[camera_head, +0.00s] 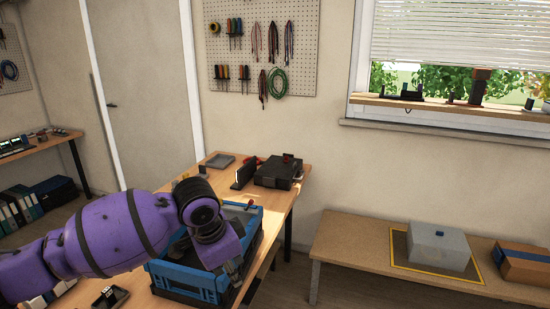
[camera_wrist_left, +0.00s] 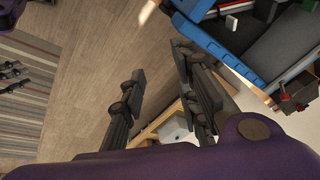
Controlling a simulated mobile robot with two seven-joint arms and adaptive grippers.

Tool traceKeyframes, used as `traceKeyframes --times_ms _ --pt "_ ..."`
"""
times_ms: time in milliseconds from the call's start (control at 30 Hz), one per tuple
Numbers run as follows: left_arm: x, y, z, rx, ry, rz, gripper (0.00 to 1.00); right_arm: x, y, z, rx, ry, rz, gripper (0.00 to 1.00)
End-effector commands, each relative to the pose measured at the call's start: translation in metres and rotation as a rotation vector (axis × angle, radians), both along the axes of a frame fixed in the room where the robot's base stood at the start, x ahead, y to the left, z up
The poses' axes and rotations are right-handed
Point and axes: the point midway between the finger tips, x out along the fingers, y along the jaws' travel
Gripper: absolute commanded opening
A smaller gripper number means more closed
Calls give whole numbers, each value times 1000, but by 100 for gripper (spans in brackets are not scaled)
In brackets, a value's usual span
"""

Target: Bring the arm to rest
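My left arm reaches in from the left of the head view over a blue toolbox (camera_head: 187,281). My left gripper (camera_head: 235,275) points down at the toolbox's right end, near the table edge, and is partly hidden by its own wrist. In the left wrist view the two dark fingers of the left gripper (camera_wrist_left: 159,68) stand apart with nothing between them, and floor shows through the gap. Dark finger-like parts (camera_wrist_left: 14,78) at the left edge of that view, near a purple piece, may be my right gripper; their state is unclear.
The wooden table (camera_head: 215,176) also carries a black case (camera_head: 277,173) and a grey tray (camera_head: 221,160). A low bench (camera_head: 345,240) at right holds a grey box (camera_head: 440,246) and a brown box (camera_head: 524,264). Floor between table and bench is clear.

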Motion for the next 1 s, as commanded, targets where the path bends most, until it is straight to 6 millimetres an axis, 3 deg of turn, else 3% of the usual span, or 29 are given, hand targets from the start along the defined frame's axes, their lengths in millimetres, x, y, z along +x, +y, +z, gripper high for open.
traceKeyframes --times_ms 100,200,400,533,667,767,867,1000 --pt "26 -35 6 -118 -148 -19 29 1 0 0 1 0 2 41" --pt "38 -60 2 -227 -254 -22 29 7 2 3 3 -10 6 41" --pt "38 -89 -19 -418 -395 14 29 7 2 5 2 -9 11 41" --pt "26 -93 -42 -538 -478 81 29 1 0 2 -2 3 14 41" --pt "3 -79 -73 -625 -551 189 29 1 -1 4 -3 4 16 41" --pt "-22 -57 -101 -655 -594 287 29 3 0 7 -2 -2 16 41" --pt "-55 -30 -133 -655 -619 393 29 5 1 9 0 -7 15 41" --pt "-116 14 -182 -611 -622 550 29 7 3 13 4 -12 13 41"
